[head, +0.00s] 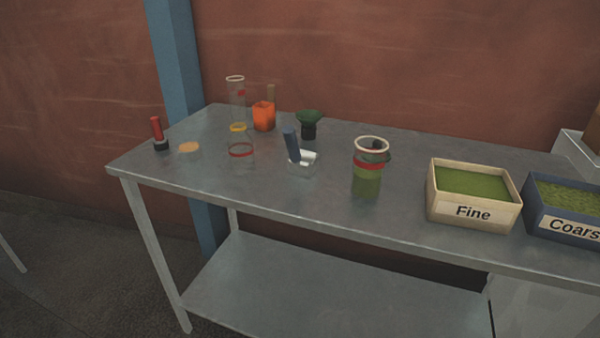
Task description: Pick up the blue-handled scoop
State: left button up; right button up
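The blue-handled scoop (291,145) is on the metal table (330,205), near the middle of the table's left half. Its dark blue handle points up and leans slightly left. Its pale head (307,156) sits in or on a small clear holder (302,169); I cannot tell exactly how it rests. Neither of my grippers shows in the head view.
Right of the scoop stands a clear jar (367,182) with green powder. A red-handled tool (156,130) stands far left. Bins "Fine" (472,213) and "Coarse" (562,224) stand right.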

aim_at(297, 147)
jog(key=u, duration=0.9)
jog(key=k, duration=0.15)
jog(key=z, duration=2.2)
jog(key=i, duration=0.75)
jog(key=u, duration=0.1)
